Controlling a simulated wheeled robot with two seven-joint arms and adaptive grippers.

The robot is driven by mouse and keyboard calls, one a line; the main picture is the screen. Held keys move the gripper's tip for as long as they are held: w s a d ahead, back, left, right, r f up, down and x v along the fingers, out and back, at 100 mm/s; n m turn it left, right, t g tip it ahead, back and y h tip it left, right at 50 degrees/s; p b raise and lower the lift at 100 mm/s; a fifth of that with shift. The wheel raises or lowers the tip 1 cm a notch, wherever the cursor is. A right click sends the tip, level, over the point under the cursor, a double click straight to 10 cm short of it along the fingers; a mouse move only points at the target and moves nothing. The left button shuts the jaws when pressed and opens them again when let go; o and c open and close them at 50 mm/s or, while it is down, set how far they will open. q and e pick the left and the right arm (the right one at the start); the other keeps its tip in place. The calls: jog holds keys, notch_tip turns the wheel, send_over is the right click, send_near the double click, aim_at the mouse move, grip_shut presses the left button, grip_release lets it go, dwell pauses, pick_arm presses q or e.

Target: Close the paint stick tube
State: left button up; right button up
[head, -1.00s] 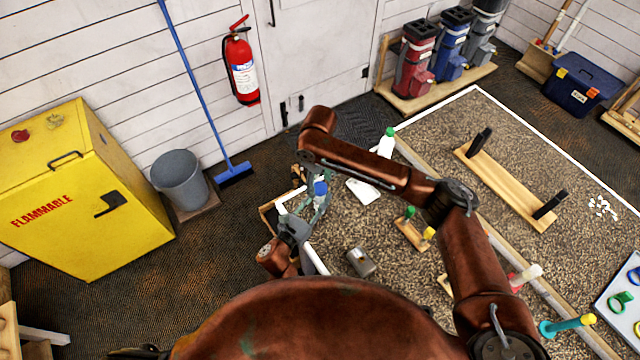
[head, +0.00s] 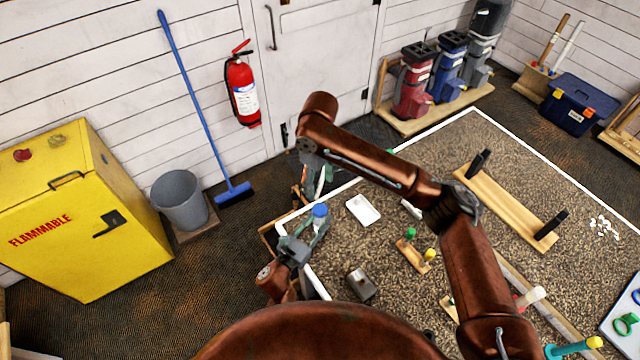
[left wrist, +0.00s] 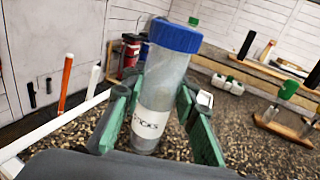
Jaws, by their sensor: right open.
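The paint stick tube (left wrist: 160,95) is clear, with a white label and a blue cap (left wrist: 175,35) on its top end. It stands nearly upright between the green fingers of my left gripper (left wrist: 163,105), which touch its sides. In the head view the blue cap (head: 320,210) shows above my left gripper (head: 318,228), by the bench's left edge. I cannot tell how tightly the cap is seated. My right gripper (head: 314,168) is open, behind the tube and apart from it, partly hidden by my right arm.
An orange stick (left wrist: 66,82) and a white stick (left wrist: 93,82) stand beyond the bench edge. A wooden rack (head: 508,205) lies farther right.

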pick_arm(q)
jog(key=o, duration=0.5)
jog(key=v, duration=1.2)
jog(key=shift+d, duration=0.1)
